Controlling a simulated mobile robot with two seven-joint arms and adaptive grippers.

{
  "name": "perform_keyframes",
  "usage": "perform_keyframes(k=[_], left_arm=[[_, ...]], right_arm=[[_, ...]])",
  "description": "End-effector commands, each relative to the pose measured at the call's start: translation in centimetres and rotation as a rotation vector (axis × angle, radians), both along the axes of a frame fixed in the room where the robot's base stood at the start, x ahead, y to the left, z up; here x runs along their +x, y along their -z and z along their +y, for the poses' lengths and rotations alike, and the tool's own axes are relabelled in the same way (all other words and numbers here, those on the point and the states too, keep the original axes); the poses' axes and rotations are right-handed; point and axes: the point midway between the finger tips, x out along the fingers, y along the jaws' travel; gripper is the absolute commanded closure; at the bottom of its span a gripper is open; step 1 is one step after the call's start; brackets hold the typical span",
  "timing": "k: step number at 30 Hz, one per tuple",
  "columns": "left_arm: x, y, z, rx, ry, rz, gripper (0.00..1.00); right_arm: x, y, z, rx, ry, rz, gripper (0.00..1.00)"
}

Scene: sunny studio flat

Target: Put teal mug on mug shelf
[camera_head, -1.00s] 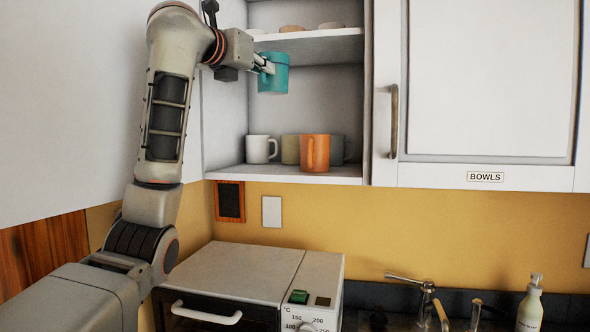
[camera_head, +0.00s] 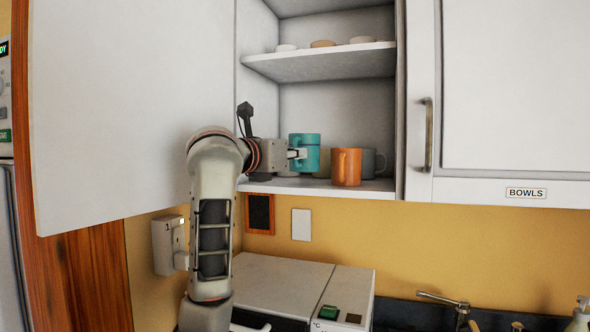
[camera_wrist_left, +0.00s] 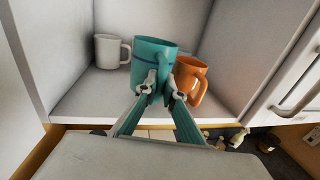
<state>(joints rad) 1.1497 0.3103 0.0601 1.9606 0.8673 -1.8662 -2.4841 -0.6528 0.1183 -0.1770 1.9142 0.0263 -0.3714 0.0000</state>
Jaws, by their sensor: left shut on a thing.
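The teal mug (camera_head: 308,153) is upright in the head view, at the front of the lower cupboard shelf (camera_head: 322,188), left of an orange mug. My left gripper (camera_head: 298,153) is shut on it from the left. In the left wrist view the fingers (camera_wrist_left: 158,88) pinch the near side of the teal mug (camera_wrist_left: 150,55). My right gripper is not in view.
The orange mug (camera_head: 346,167) stands close on the right, with a grey mug (camera_head: 374,163) behind it. A white mug (camera_wrist_left: 108,50) stands at the left in the wrist view. The upper shelf (camera_head: 320,64) holds several dishes. The open door (camera_head: 130,110) is at the left.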

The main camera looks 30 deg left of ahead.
Motion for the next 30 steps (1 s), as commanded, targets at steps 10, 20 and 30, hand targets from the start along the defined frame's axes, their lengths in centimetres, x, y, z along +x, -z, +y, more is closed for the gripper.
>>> perform_keyframes(k=[10, 20, 30], left_arm=[[-0.1, 3.4, 0.0, 0.0, -0.001, -0.002, 1.0], [0.0, 3.6, 0.0, 0.001, -0.001, 0.001, 0.81], [0.0, 3.6, 0.0, 0.0, 0.0, 0.001, 0.75]], right_arm=[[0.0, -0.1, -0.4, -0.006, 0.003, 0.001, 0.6], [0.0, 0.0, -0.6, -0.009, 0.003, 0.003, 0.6], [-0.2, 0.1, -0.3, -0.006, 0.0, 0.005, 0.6]])
